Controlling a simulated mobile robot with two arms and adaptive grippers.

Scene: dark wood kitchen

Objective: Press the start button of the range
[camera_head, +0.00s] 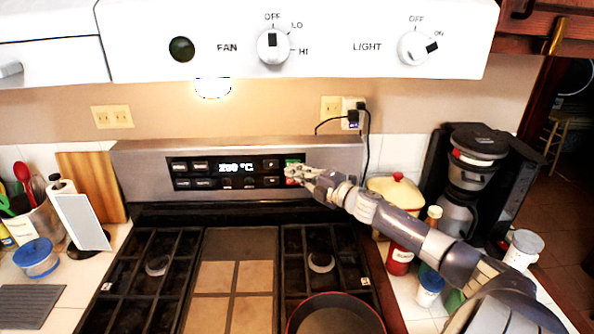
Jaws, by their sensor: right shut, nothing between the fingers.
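The range (245,215) stands against the wall, with a steel back panel that carries a black control display (230,171) reading a temperature in °C. A green button (293,162) shows at the right end of the display, with a red button (292,181) below it, partly covered by my fingers. My right gripper (292,174) is shut and empty, its fingertips at these buttons. I cannot tell whether the tips touch the panel. My right arm reaches in from the lower right. My left gripper is not in view.
A red-rimmed pan (335,318) sits on the front right burner. A coffee maker (468,180), a lidded pot (397,193) and bottles crowd the right counter. The white hood (335,40) with fan and light knobs overhangs above. A cutting board (92,187) and utensils stand left.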

